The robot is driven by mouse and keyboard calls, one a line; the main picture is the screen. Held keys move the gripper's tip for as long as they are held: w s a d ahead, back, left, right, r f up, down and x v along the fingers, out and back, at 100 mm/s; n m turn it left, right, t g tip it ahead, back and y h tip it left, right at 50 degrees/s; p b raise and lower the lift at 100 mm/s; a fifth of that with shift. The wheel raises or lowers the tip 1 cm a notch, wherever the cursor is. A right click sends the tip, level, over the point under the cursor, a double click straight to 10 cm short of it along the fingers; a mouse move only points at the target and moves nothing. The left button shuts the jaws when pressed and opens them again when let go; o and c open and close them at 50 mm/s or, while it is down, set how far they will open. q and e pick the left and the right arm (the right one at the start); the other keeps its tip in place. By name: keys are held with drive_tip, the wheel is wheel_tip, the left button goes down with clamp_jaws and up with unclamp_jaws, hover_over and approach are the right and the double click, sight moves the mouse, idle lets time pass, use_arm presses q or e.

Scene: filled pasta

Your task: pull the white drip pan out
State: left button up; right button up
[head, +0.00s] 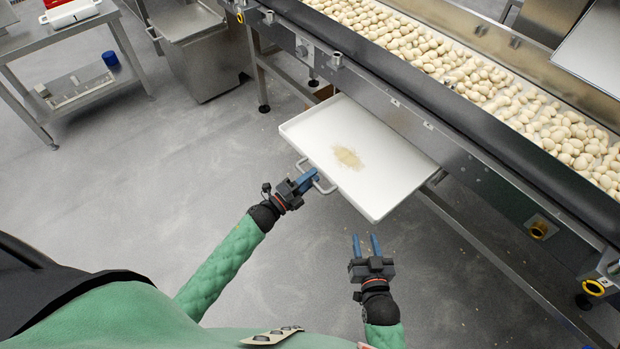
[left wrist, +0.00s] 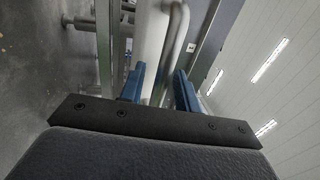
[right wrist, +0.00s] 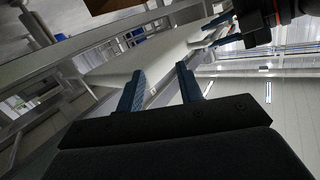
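The white drip pan (head: 390,155) is a shallow tray extending out from under the conveyor, with a patch of pale crumbs (head: 348,157) on it. Its grey looped handle (head: 325,188) is on the front edge facing me. My left gripper (head: 310,178) is at the handle. In the left wrist view, the handle (left wrist: 178,30) runs between its blue fingers, which stand apart; contact cannot be told. My right gripper (head: 367,245) is open and empty, below the pan's near right corner. The pan (right wrist: 150,58) also shows beyond its fingers in the right wrist view.
The conveyor (head: 440,105) full of pale filled pasta runs diagonally above the pan. A metal bin (head: 200,60) and a steel table (head: 50,42) are at upper left. The floor (head: 150,180) at left is clear.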

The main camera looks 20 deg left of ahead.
use_arm(q)
drive_tip(key=shift+s, duration=0.1)
drive_tip(key=v, duration=0.7)
drive_tip(key=shift+s+a, duration=0.2)
drive_tip(key=shift+a, duration=0.05)
use_arm(e)
drive_tip(key=shift+s+f, duration=0.2)
drive_tip(key=shift+f, duration=0.1)
use_arm(q)
drive_tip(key=shift+f, duration=0.1)
use_arm(e)
drive_tip(key=shift+w, duration=0.1)
